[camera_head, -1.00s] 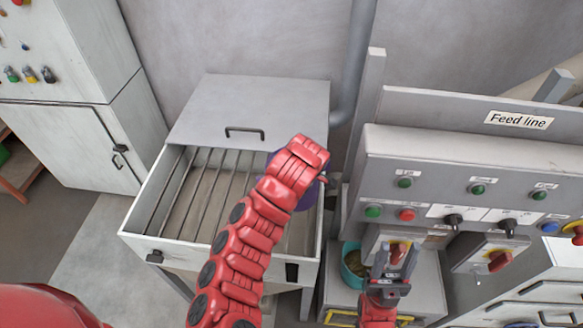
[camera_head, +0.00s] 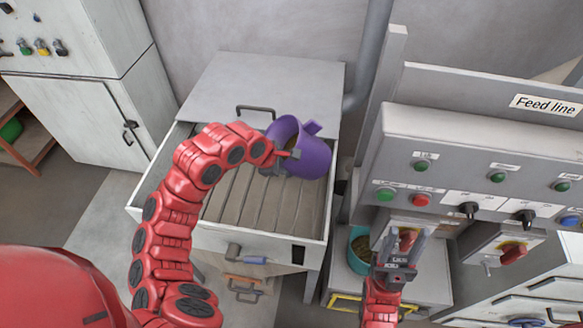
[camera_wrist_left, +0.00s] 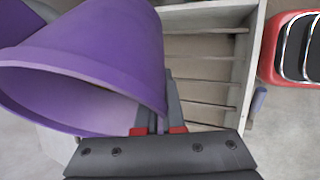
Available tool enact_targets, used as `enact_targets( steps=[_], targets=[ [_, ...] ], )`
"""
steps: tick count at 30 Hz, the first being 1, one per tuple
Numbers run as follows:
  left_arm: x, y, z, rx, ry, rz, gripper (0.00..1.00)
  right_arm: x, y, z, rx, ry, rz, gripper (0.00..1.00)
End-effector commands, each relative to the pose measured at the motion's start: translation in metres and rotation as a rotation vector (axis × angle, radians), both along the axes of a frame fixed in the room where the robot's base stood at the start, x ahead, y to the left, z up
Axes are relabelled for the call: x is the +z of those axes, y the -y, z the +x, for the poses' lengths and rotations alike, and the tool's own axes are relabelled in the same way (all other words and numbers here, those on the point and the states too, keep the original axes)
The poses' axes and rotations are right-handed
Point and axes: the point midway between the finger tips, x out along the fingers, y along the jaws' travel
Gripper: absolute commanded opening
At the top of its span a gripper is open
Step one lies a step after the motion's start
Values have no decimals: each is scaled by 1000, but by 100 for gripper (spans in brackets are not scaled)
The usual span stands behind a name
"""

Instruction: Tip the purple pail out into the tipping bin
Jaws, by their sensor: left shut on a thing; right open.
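My left gripper (camera_head: 283,155) is shut on the pail's wall at the rim. In the left wrist view the pail (camera_wrist_left: 95,60) fills the left side, and the gripper (camera_wrist_left: 158,125) meets its rim. The tipping bin (camera_head: 165,222) is an open grey box with bars across it and its lid (camera_head: 275,90) raised at the back. My right gripper (camera_head: 398,250) is open and empty in front of the feed line panel.
The feed line panel (camera_head: 480,150) with buttons and switches stands to the right. A grey cabinet (camera_head: 90,90) is at the left.

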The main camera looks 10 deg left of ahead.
Motion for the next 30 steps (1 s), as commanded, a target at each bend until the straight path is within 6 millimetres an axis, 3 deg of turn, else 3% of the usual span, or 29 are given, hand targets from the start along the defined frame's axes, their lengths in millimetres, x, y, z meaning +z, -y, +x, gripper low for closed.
enact_targets(
  steps=[5, 6, 7, 12, 19, 30],
  targets=[
    [-17, -14, -3, 11, 63, -208, 0, -35, 0, 0, 0, -1, 0, 50],
    [-6, -11, -3, 6, 69, -245, 0, -15, 0, 0, 0, -2, 0, 50],
    [-7, -11, -3, 4, 77, -270, 0, -11, 0, 0, 0, -1, 0, 50],
    [-20, -14, -4, 10, 122, -414, 0, -8, 0, 0, 0, 0, 0, 50],
    [-38, -19, -4, 10, 193, -632, 0, -25, 0, 0, 0, -1, 0, 50],
    [-44, -30, -8, 3, 286, -933, 0, -51, 0, 0, 0, -1, 0, 50]
  ],
)
